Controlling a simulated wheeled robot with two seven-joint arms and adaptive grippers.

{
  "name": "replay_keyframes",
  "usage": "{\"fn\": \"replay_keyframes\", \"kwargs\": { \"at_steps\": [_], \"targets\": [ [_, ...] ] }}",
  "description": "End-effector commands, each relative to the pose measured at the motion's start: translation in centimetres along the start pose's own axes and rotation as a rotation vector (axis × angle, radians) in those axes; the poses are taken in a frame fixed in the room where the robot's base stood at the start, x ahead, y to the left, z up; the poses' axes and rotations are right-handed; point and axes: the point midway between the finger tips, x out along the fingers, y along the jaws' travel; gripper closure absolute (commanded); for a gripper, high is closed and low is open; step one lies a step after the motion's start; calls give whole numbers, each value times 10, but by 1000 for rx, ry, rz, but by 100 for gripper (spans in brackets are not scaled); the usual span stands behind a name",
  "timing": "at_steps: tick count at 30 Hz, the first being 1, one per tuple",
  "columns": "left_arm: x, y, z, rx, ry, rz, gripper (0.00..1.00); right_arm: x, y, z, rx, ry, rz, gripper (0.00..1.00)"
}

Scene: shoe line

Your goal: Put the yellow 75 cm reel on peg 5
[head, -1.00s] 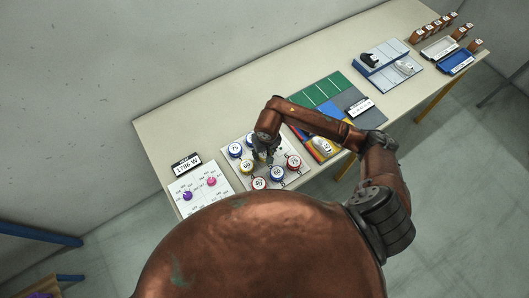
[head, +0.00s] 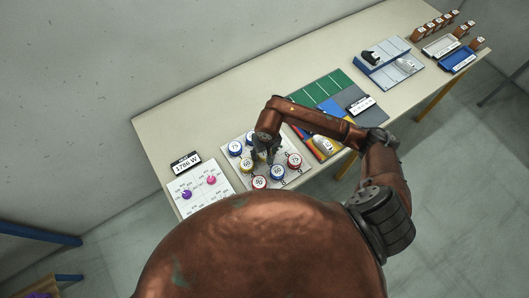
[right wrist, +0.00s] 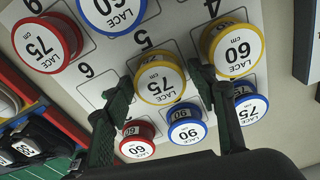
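The yellow 75 cm reel (right wrist: 160,80) stands label up in the middle row of the lace board, beside the printed 5 (right wrist: 142,42). It appears seated at the height of its neighbours; the peg under it is hidden. My right gripper (head: 266,160) is over the board, its dark fingers (right wrist: 160,82) on either side of this reel. The fingers look spread, close to the rim; contact is hard to judge. The yellow 60 cm reel (right wrist: 232,46) stands by the printed 4. The place by the printed 6 (right wrist: 88,71) looks empty. My left gripper is not in view.
Red and blue reels crowd around: a red 75 cm reel (right wrist: 47,43), a blue reel (right wrist: 113,8), a blue 90 cm reel (right wrist: 187,126) and a red 60 cm reel (right wrist: 138,140). The dial panel (head: 205,195) is left; a shoe tray (head: 325,149) is right.

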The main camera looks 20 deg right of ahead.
Motion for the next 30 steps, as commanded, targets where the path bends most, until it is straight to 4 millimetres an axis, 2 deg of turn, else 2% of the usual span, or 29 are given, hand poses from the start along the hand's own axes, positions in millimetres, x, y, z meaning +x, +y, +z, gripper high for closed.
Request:
{"fn": "replay_keyframes", "kwargs": {
  "at_steps": [11, 17, 19, 30],
  "targets": [
    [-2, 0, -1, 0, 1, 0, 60, -2, 0, 0, 0, -1, -1, 42],
    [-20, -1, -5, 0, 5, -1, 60, -16, -1, -1, 1, -1, -2, 42],
    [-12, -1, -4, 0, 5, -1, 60, -29, 1, -4, -3, 8, 1, 42],
    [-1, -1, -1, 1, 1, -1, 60, -106, 0, -2, -3, 4, 1, 42]
  ]
}}
